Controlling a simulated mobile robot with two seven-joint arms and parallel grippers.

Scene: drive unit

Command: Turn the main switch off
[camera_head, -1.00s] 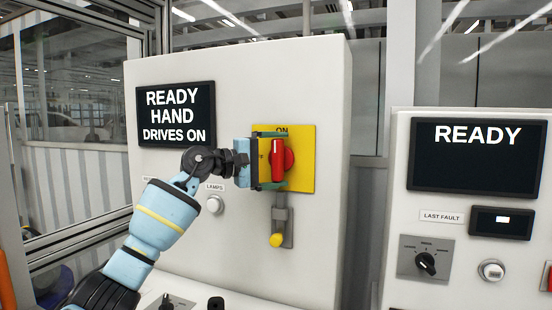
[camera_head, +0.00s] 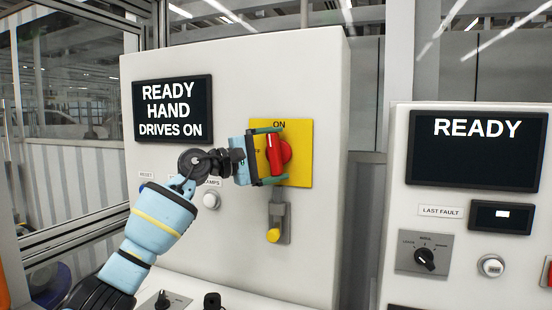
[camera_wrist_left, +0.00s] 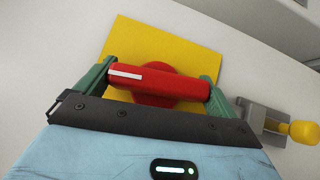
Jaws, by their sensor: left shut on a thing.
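The main switch is a red rotary handle (camera_head: 274,155) on a yellow plate (camera_head: 299,150) marked ON at the top, fixed to the white cabinet. My left gripper (camera_head: 268,156) has its green fingers around the handle and is shut on it. In the head view the handle stands nearly upright, tilted a little. The left wrist view shows the red handle (camera_wrist_left: 158,81) between the two green fingers, with a white mark near its left end. The OFF marking is mostly hidden by my gripper. My right gripper is not in view.
A grey latch with a yellow knob (camera_head: 273,235) hangs just below the plate. The cabinet screen (camera_head: 173,109) reads READY HAND DRIVES ON. A second panel at the right has a READY screen (camera_head: 474,150) and a selector knob (camera_head: 425,259).

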